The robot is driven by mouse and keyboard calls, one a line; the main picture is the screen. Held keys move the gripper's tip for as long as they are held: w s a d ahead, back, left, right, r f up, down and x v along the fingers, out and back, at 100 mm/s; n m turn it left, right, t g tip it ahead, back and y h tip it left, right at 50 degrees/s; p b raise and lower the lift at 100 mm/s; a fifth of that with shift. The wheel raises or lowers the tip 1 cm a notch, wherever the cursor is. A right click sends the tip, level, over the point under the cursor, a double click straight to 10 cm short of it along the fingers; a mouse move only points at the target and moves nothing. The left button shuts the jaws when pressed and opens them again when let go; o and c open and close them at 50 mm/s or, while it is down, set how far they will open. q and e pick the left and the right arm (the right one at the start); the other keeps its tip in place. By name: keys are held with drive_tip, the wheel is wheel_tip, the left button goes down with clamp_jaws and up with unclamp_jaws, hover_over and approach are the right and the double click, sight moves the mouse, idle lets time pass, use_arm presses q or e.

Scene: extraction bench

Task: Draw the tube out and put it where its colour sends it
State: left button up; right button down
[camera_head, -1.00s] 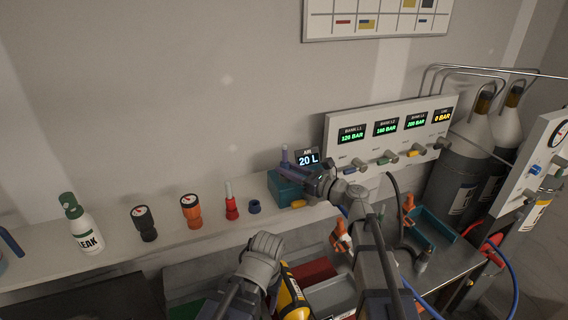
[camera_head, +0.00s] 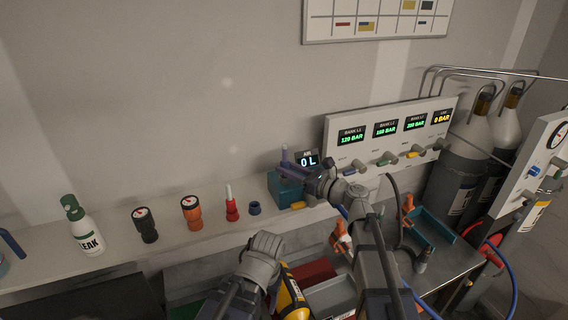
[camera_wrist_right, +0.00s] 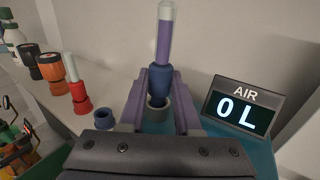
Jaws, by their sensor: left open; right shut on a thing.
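In the right wrist view a slim tube (camera_wrist_right: 164,38), purple with a pale clear top, stands upright in a dark blue collar (camera_wrist_right: 166,80). My right gripper (camera_wrist_right: 160,100) has its purple fingers shut on the collar. A grey-green ring (camera_wrist_right: 157,112) on a teal block lies just below; I cannot tell whether the collar is still inside it. In the head view the tube (camera_head: 285,153) rises above the teal block (camera_head: 285,189), with my right gripper (camera_head: 296,172) at it. The display (camera_wrist_right: 237,108) reads AIR 0 L. My left gripper (camera_head: 262,252) is open, low beside a yellow cylinder (camera_head: 292,297).
The shelf holds a blue ring (camera_head: 254,207), a red fitting (camera_head: 232,208), orange (camera_head: 192,213) and black (camera_head: 146,224) gauges, and a LEAK bottle (camera_head: 82,228). Red (camera_head: 312,272) and green (camera_head: 187,308) trays lie below. A teal tray (camera_head: 434,226) and hoses are at right.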

sight(288, 159)
drive_tip(key=shift+r+p, duration=2.95)
drive_tip(key=shift+r, duration=0.2)
